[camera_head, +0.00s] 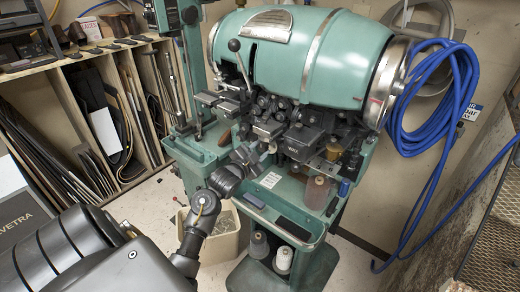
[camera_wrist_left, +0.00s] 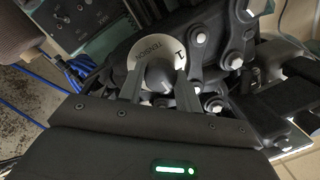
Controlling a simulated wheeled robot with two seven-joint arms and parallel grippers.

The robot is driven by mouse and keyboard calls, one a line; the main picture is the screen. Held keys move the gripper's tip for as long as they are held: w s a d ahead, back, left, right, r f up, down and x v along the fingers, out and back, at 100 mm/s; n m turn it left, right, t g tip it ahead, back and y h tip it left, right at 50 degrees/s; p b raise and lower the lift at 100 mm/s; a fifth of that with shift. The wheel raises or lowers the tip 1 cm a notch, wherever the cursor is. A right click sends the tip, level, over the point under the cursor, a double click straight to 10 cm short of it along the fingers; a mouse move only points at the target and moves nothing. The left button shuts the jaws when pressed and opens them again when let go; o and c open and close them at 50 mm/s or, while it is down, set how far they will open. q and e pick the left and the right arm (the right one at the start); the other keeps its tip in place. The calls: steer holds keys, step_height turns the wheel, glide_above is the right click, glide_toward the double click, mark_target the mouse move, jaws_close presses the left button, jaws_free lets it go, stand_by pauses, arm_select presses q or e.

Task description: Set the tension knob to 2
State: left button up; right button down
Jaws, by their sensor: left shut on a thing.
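The tension knob (camera_wrist_left: 158,73) is a dark round knob in the left wrist view. It sits over a pale round dial plate (camera_wrist_left: 146,46) with lettering that appears upside down. My left gripper (camera_wrist_left: 156,66) has one finger on each side of the knob and is shut on it. I cannot read the knob's setting; the fingers and knob cover part of the dial. In the head view my left gripper (camera_head: 246,154) reaches the front of the green stitcher (camera_head: 310,55), and the knob cannot be made out there. My right gripper is not in view.
A green shelf (camera_head: 285,215) with thread spools (camera_head: 316,191) lies below the machine head. A pale bin (camera_head: 222,240) stands on the floor under my left arm. Blue hose (camera_head: 440,100) hangs at the right. A wooden rack (camera_head: 85,110) stands at the left.

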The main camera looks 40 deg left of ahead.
arm_select(q)
steer(key=n+p, duration=0.4)
steer(key=p, duration=0.1)
steer(key=shift+r, duration=0.3)
steer(key=shift+f+n+g+h+p, duration=0.15)
steer(key=shift+n+g+h+p, duration=0.2)
steer(key=shift+n+p, duration=1.5)
steer(key=shift+n, duration=0.25)
steer(key=o, duration=1)
steer(key=shift+s+f, duration=0.1)
steer(key=s+b, duration=0.3)
steer(key=s, duration=0.7)
steer(key=shift+s+d+r+b, duration=0.25)
steer(key=shift+d+r+b, duration=0.05)
steer(key=shift+d+r, duration=0.15)
